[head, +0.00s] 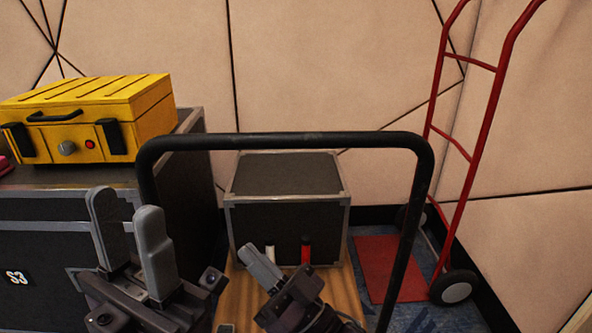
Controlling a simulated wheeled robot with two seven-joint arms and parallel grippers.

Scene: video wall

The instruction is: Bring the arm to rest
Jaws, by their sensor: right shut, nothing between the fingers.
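My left gripper (126,205) is at the lower left, in front of the large dark case. Its two grey fingers point up and stand apart, with nothing seen between them. My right gripper (256,250) is at the lower middle, over the wooden surface and in front of the small black case. Its grey fingers are together, tilted up to the left, and hold nothing. The rest of both arms is mostly below the picture.
A yellow case (88,98) stands on a large dark case (40,268) marked S3. A black tubular handle (290,140) arches across the middle.

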